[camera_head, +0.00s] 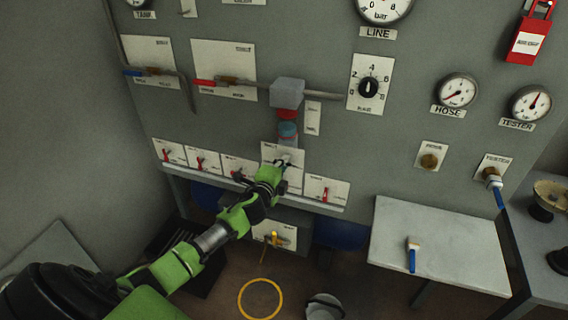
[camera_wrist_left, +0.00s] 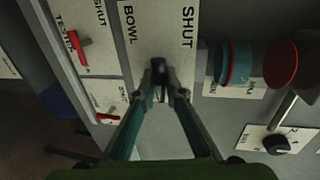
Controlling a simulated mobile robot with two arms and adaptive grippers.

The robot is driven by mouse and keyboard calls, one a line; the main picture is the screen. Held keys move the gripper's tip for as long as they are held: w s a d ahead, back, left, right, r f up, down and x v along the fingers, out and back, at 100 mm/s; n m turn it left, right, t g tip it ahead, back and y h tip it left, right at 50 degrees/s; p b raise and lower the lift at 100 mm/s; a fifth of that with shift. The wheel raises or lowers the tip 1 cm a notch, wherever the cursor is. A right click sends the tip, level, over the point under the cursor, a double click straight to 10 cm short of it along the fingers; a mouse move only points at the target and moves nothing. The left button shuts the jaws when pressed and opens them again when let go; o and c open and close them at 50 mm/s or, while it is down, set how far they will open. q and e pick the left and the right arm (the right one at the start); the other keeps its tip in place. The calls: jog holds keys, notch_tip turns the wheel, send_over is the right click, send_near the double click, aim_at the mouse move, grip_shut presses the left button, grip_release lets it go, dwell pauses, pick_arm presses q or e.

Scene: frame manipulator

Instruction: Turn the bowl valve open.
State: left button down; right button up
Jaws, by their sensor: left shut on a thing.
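The bowl valve's white plate (camera_wrist_left: 150,25) reads "BOWL" and "SHUT" in the left wrist view. It also shows in the head view (camera_head: 296,181), in the lower part of the grey panel. My left gripper (camera_head: 284,163) reaches up to this plate. In the left wrist view the fingers of my left gripper (camera_wrist_left: 161,95) close on the small dark valve handle (camera_wrist_left: 158,67) in front of the plate. The gripper hides part of the handle and plate, so the handle's angle is hard to tell. My right gripper is not in view.
A clear bowl with red and blue rings (camera_head: 288,128) hangs just above the plate. Small red-handled valves (camera_head: 201,163) sit on plates to either side. A black knob (camera_head: 368,88) is up right. A grey side table (camera_head: 440,235) holds a brush (camera_head: 412,256).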

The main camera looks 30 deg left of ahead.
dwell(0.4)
pick_arm(q)
jog(key=c, duration=2.4)
grip_release()
jog(key=shift+o, duration=0.2)
jog(key=v, duration=1.2)
jog(key=s+d+f+n+g, duration=0.1)
jog(key=s+f+n+g, duration=0.3)
jog(key=f, duration=0.8)
jog(key=s+f+g+h, duration=0.1)
jog(key=s+f, duration=0.6)
jog(key=f, duration=0.4)
jog(key=s+d+f+n+g, duration=0.1)
jog(key=s+f+n+g, duration=0.3)
jog(key=f, duration=0.8)
jog(key=s+d+f+n+g+h, duration=0.1)
jog(key=s+d+f, duration=0.3)
jog(key=s, duration=0.7)
jog(key=s+d+f+n+g+h, duration=0.1)
jog(key=s+d+f+n+g, duration=0.1)
jog(key=s+d+f, duration=0.3)
jog(key=s+d+f+n+g, duration=0.2)
jog(key=s+d+f, duration=0.2)
jog(key=s+f, duration=0.6)
jog(key=s, duration=0.9)
jog(key=shift+d+h, duration=0.4)
